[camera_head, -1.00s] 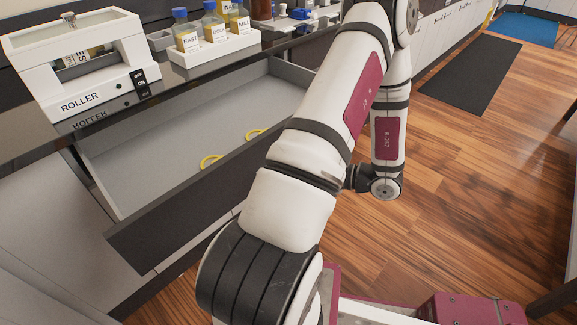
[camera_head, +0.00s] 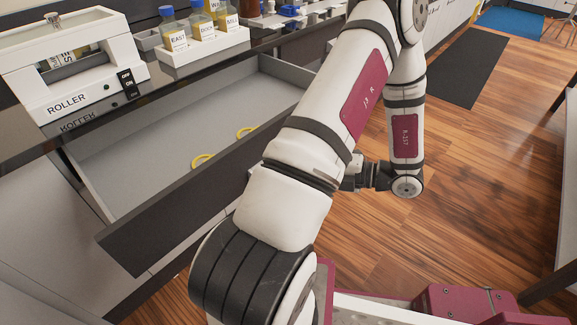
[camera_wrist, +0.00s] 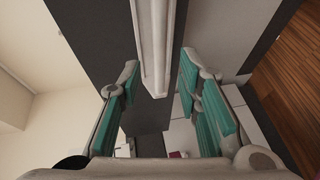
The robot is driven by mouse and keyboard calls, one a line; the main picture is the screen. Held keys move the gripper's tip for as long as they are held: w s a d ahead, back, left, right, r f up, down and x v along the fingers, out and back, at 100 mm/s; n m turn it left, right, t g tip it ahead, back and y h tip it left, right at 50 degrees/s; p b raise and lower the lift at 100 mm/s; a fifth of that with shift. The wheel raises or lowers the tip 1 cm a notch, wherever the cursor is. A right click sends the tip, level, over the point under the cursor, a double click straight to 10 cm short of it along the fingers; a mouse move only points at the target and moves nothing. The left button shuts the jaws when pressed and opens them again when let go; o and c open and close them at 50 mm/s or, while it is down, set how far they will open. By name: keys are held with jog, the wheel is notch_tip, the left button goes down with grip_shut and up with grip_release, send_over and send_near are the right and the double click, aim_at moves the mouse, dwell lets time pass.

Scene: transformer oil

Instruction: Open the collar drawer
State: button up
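The collar drawer (camera_head: 150,215) stands pulled out from under the dark counter, with its grey inside exposed. Two yellow collars (camera_head: 203,161) lie in it near the front panel. My arm crosses in front of the drawer's right part and hides it. My gripper (camera_wrist: 160,72) shows in the wrist view with its two teal-padded fingers apart. A pale bar (camera_wrist: 155,45), seemingly the drawer's handle, runs between the fingers with visible gaps on both sides. In the head view I cannot make out the fingers.
The counter holds a white ROLLER machine (camera_head: 66,105) and a white rack (camera_head: 205,50) of labelled bottles. Wooden floor (camera_head: 470,180) is open to the right, with a dark mat (camera_head: 455,65) farther back.

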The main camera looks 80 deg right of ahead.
jog(key=v, duration=0.5)
jog(key=shift+s, duration=0.35)
